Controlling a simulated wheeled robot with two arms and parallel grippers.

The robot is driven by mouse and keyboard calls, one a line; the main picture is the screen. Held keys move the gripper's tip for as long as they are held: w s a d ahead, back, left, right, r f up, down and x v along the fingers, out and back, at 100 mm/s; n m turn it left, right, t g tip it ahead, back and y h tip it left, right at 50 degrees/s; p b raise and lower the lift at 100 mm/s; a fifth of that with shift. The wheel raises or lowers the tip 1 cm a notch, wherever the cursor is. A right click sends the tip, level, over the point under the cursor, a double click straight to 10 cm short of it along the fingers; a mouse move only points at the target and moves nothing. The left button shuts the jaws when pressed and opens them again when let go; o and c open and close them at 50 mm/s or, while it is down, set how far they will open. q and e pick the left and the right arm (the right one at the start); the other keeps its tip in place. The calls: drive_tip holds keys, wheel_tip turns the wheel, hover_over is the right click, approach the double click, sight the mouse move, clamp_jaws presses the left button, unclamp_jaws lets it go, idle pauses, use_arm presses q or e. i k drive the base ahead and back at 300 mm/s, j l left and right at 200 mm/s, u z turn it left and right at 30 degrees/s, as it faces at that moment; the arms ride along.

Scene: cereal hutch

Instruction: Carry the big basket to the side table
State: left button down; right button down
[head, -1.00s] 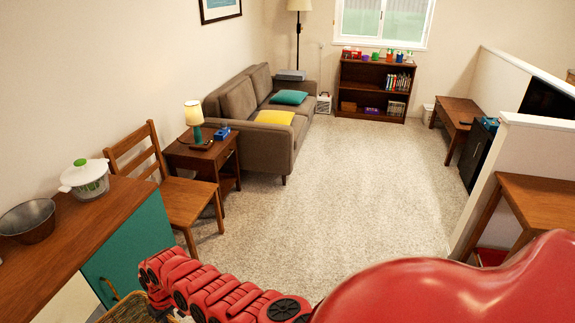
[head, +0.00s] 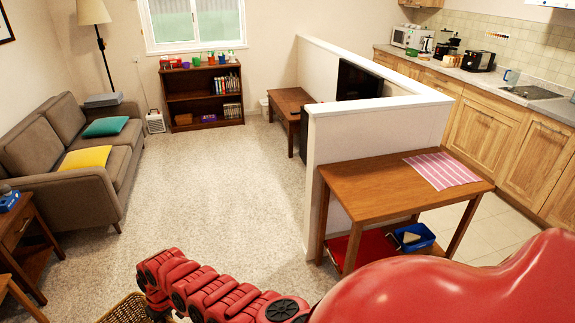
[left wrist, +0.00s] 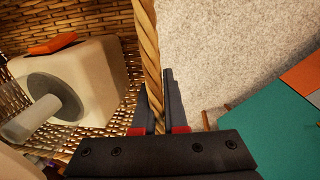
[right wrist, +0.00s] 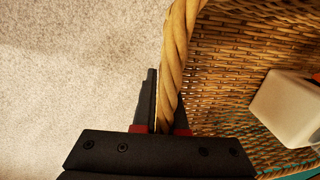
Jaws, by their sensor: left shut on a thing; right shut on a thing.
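The big wicker basket (head: 125,308) shows only as a rim at the bottom left of the head view; the rest is cut off. In the left wrist view, my left gripper (left wrist: 157,105) is shut on the basket's twisted handle (left wrist: 149,50). In the right wrist view, my right gripper (right wrist: 165,108) is shut on another twisted handle (right wrist: 177,50). A white blocky thing (left wrist: 95,75) with a grey round part lies inside the basket. A wooden table (head: 365,190) with a pink striped cloth stands against the low white wall at right.
A small wooden table (head: 28,230) stands beside the grey sofa (head: 85,165) at left. The low white wall (head: 345,130) separates the carpet from the kitchen. A blue bin (head: 414,237) sits on the wooden table's lower shelf. The middle carpet (head: 215,185) is clear.

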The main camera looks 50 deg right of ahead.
sight(380, 184)
drive_tip(key=k+l+z, duration=0.3)
drive_tip(key=l, duration=0.25)
drive_tip(key=l+z, duration=0.3)
drive_tip(key=l, duration=0.3)
drive_tip(key=k+l+z, duration=0.1)
drive_tip(key=l+z, duration=0.15)
drive_tip(key=l, duration=0.35)
